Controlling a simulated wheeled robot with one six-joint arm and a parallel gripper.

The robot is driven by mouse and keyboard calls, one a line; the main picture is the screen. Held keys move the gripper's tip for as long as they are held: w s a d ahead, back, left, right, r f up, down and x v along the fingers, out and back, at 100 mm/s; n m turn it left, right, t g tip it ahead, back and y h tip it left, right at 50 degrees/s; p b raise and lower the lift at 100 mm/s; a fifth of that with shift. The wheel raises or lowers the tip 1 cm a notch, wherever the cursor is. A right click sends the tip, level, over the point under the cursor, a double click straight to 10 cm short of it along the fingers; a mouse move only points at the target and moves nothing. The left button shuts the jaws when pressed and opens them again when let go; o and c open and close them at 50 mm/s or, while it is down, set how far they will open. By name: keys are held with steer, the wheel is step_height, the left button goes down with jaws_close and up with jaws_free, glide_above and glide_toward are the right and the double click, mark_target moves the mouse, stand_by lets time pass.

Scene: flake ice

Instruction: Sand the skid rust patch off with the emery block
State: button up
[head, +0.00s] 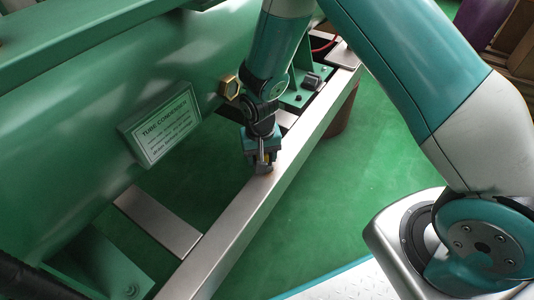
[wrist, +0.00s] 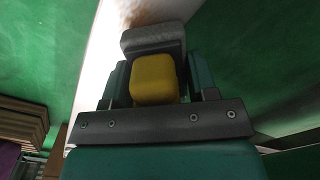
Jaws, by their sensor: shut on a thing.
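My gripper (head: 262,156) points down over the pale metal skid rail (head: 235,222) in the head view. It is shut on the emery block (wrist: 154,40), which has a grey abrasive body and a yellow grip (wrist: 153,80) between my fingers in the wrist view. The block is at the rail's top surface; I cannot tell whether it touches. The rust patch (wrist: 150,12) shows as a brown stain on the rail just beyond the block in the wrist view. Part of it may be hidden by the block. In the head view my gripper mostly hides the patch.
A large green condenser shell (head: 95,75) with a nameplate (head: 160,124) and a brass hex fitting (head: 229,88) stands left of the rail. A cross member (head: 158,222) joins the rail lower left. Green floor (head: 350,190) lies open to the right. Brown stacked boards (wrist: 22,122) show in the wrist view.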

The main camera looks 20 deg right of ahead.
steer(key=shift+a+f, duration=0.2)
steer(key=shift+f, duration=0.2)
stand_by(0.5)
steer(key=shift+s+d, duration=0.35)
steer(key=shift+s, duration=0.1)
